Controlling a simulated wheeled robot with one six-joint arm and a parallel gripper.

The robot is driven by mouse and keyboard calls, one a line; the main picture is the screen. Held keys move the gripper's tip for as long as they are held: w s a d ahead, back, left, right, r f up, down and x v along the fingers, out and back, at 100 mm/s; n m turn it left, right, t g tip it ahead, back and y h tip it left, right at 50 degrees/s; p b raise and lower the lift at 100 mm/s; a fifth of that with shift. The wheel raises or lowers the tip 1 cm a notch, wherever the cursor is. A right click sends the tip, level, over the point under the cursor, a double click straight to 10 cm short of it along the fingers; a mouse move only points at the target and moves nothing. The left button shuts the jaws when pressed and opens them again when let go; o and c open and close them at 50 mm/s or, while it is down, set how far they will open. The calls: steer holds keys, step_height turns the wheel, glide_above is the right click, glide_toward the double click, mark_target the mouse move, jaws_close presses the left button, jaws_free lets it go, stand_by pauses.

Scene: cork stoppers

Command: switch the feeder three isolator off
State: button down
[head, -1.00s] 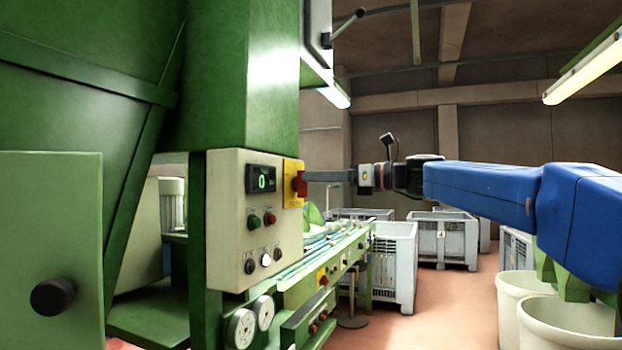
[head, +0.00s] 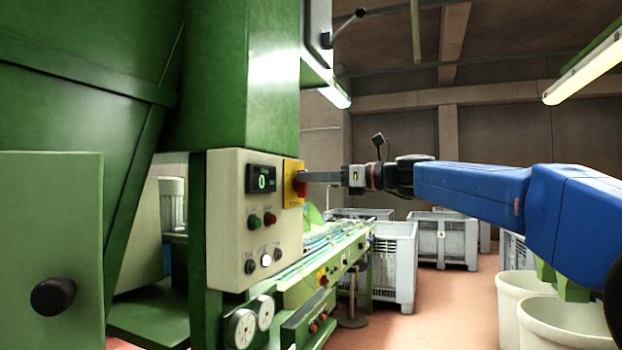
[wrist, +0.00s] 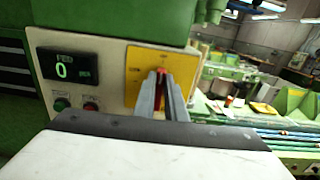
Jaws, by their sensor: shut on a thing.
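The isolator is a red rotary handle (head: 300,184) on a yellow plate (head: 291,168), at the upper right of a cream control panel (head: 228,210). In the wrist view the yellow plate (wrist: 136,62) shows, with part of the red handle (wrist: 162,92) between the fingers. My gripper (head: 309,177) reaches in from the right and is shut on the red handle. In the wrist view its fingers (wrist: 162,92) stand on either side of the handle and hide most of it. The handle's exact angle and the plate's lettering cannot be read.
The panel also carries a display (head: 262,179) showing 0, a green button (head: 254,222), a red button (head: 270,217) and small knobs. A green conveyor line (head: 325,265) runs behind. Grey crates (head: 395,262) and white tubs (head: 520,290) stand to the right.

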steer(key=n, duration=0.6)
steer(key=s+f+n, duration=0.1)
steer(key=n, duration=0.4)
steer(key=f+n, duration=0.1)
steer(key=n, duration=0.5)
steer(key=shift+s+a+n, duration=0.3)
stand_by(0.5)
steer(key=c, duration=1.8)
jaws_free()
steer(key=shift+d, duration=0.1)
